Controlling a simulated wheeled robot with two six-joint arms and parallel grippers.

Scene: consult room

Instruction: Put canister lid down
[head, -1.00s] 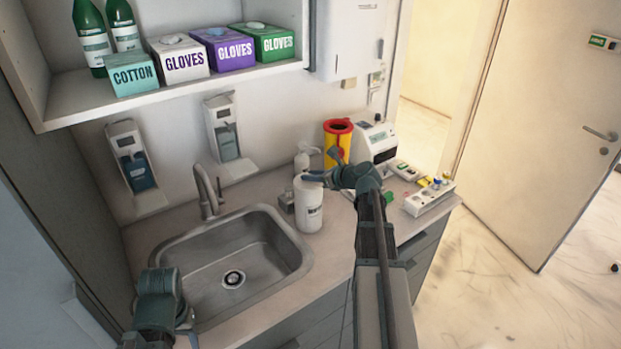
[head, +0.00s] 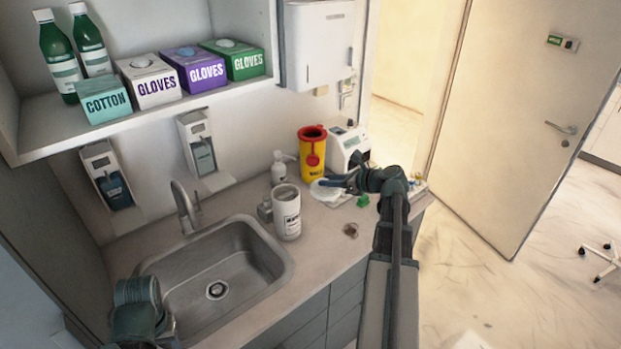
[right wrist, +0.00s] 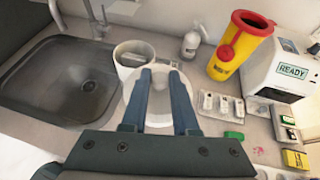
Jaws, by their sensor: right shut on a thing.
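The lid (head: 322,193) is a pale, translucent disc to the right of the canister. My right gripper (head: 338,182) is shut on the lid, clear of the canister. In the right wrist view the lid (right wrist: 160,112) lies between and around my fingers (right wrist: 160,80), overlapping the canister (right wrist: 133,55) in the picture. I cannot tell whether the lid touches the counter. Part of my left arm shows at lower left; its fingers do not show.
A sink (head: 215,275) is left of the canister. A pump bottle (head: 279,168), a yellow sharps bin (head: 312,155) and a white device (head: 346,150) stand behind. A green item (head: 363,201) lies right of the lid. Bare counter (head: 325,225) lies in front.

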